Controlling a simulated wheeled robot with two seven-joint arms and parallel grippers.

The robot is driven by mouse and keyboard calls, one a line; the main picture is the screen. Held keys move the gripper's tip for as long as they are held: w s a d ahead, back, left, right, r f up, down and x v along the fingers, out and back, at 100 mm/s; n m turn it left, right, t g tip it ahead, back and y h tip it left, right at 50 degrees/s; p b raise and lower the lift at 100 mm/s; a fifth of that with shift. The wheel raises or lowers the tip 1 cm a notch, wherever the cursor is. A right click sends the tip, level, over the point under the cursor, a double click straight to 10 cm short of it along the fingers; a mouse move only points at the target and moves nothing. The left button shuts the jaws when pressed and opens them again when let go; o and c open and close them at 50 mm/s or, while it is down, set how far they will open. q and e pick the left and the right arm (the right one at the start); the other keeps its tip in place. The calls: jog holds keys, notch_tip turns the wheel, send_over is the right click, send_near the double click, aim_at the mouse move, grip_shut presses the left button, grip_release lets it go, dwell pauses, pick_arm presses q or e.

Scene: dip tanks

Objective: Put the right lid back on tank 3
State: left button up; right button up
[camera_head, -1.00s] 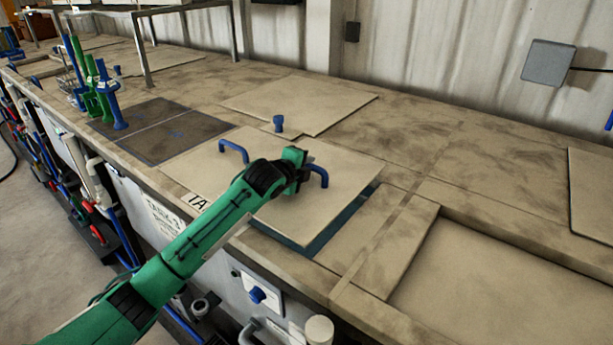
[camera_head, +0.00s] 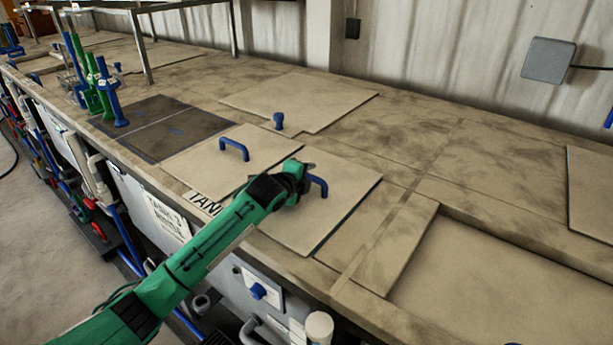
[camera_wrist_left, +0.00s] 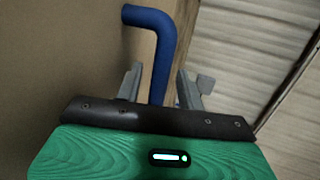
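The tan right lid (camera_head: 345,205) lies over the right part of tank 3, its right edge close along the surrounding deck. Its blue handle (camera_head: 319,185) stands up beside my left gripper (camera_head: 304,180). In the left wrist view the blue handle (camera_wrist_left: 165,50) runs between the two grey fingers of my left gripper (camera_wrist_left: 160,88), with a visible gap on both sides. The tan left lid (camera_head: 205,165) with its own blue handle (camera_head: 234,149) lies to the left. The seam between the lids is partly behind my arm. My right gripper is not in view.
A blue knob (camera_head: 278,121) stands behind the lids, near another flat tan cover (camera_head: 310,98). Dark panels (camera_head: 165,128) and upright green and blue tools (camera_head: 107,90) are to the left. A raised rim (camera_head: 400,240) borders the area on the right.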

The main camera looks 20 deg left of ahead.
pick_arm(q)
jog(key=b+v, duration=0.2)
jog(key=v, duration=1)
jog(key=shift+b, duration=0.4)
